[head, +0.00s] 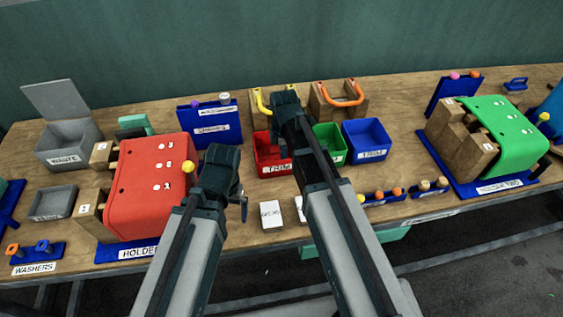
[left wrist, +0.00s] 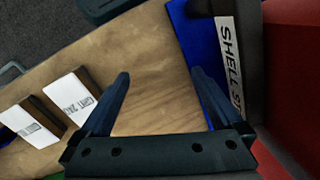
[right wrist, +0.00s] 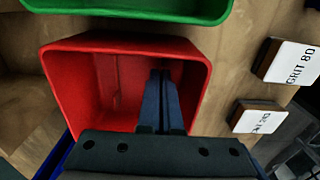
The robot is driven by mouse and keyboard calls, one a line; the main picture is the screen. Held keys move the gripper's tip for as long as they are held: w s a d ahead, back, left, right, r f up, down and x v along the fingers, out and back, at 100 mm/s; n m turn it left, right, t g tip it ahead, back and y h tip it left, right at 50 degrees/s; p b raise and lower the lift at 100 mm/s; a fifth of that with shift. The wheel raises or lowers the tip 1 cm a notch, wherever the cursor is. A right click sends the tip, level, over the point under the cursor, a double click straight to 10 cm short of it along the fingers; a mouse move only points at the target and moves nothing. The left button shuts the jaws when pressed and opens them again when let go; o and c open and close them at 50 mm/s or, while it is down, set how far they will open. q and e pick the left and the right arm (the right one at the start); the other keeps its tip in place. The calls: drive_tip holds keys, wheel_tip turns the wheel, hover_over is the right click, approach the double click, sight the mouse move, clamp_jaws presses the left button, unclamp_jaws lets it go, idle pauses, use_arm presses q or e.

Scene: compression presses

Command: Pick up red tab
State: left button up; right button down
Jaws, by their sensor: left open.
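I cannot make out a separate red tab in any view. A red bin (head: 263,149) stands mid-table and fills much of the right wrist view (right wrist: 62,90); my gripper and arm partly cover it in the head view. My right gripper (right wrist: 165,75) has its two dark fingers close together over the bin's inside, and nothing shows clearly between them. In the head view its fingertips are hidden. My left gripper (left wrist: 162,80) is open and empty over bare wood, beside the red press (head: 150,205); in the head view it is right of that press.
A green bin (head: 334,131) and a blue bin (head: 388,143) stand right of the red one. Two white-topped blocks (head: 271,213) lie near the front edge. A green press (head: 505,125) is at the right and a grey waste box (head: 68,157) at the left.

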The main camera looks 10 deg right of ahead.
use_arm(q)
wheel_tip(320, 180, up, 10)
drive_tip(key=p, duration=1)
use_arm(e)
wheel_tip(320, 180, up, 10)
idle(0.5)
